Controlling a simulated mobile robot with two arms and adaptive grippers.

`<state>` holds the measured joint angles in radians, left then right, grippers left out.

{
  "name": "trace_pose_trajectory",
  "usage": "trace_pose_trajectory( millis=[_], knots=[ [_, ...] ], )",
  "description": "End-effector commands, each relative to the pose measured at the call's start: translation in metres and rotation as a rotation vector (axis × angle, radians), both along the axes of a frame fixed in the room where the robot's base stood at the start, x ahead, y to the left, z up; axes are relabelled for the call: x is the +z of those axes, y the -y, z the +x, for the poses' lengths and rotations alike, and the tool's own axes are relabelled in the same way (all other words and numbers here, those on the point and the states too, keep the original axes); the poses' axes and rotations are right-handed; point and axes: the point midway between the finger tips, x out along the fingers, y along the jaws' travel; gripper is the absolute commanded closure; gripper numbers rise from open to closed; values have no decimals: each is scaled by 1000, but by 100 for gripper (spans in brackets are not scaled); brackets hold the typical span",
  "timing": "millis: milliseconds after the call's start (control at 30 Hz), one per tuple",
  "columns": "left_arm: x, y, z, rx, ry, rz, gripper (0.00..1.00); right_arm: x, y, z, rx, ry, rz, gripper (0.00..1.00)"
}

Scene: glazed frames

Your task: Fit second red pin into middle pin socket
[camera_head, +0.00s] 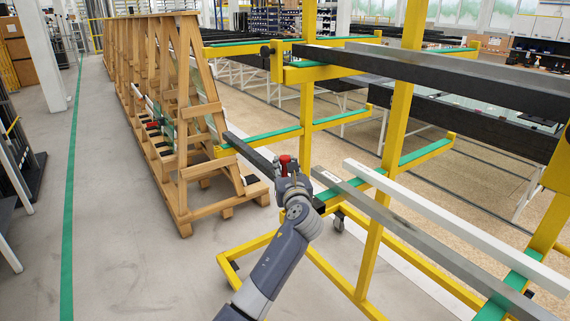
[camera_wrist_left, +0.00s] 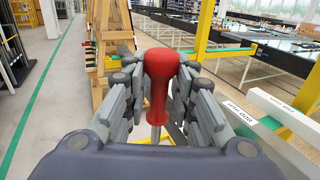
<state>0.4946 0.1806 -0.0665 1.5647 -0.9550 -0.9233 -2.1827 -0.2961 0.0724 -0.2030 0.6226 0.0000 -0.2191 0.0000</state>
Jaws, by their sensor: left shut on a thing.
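A red pin (camera_wrist_left: 160,75) with a rounded head and a tapering handle stands upright between the fingers of my left gripper (camera_wrist_left: 157,100) in the left wrist view. My left gripper is shut on it. In the head view the red pin (camera_head: 285,161) shows just above my left gripper (camera_head: 290,177), in front of the yellow rack (camera_head: 305,125). The pin's lower end is mostly hidden by the gripper. I cannot make out the middle pin socket for certain. My right gripper is not in view.
Dark beams (camera_head: 440,78) and a white profile (camera_head: 450,222) lie on the rack's green-padded arms, close to the right of my left arm. A wooden A-frame (camera_head: 185,120) stands behind on the left. The grey floor (camera_head: 120,260) at left is clear.

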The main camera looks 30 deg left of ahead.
Motion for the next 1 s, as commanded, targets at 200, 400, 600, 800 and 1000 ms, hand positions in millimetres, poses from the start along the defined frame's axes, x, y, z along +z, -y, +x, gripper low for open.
trace_pose_trajectory(
  millis=[200,400,600,800,1000],
  knots=[
    [-27,0,0,1,-1,3,100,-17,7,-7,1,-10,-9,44],
    [-44,0,0,0,-1,2,100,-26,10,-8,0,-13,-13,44],
    [-55,0,0,0,0,1,100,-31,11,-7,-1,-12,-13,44],
    [-58,0,0,0,0,1,100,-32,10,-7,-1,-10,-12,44],
    [-57,0,0,0,0,1,100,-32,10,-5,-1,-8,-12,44]
  ],
)
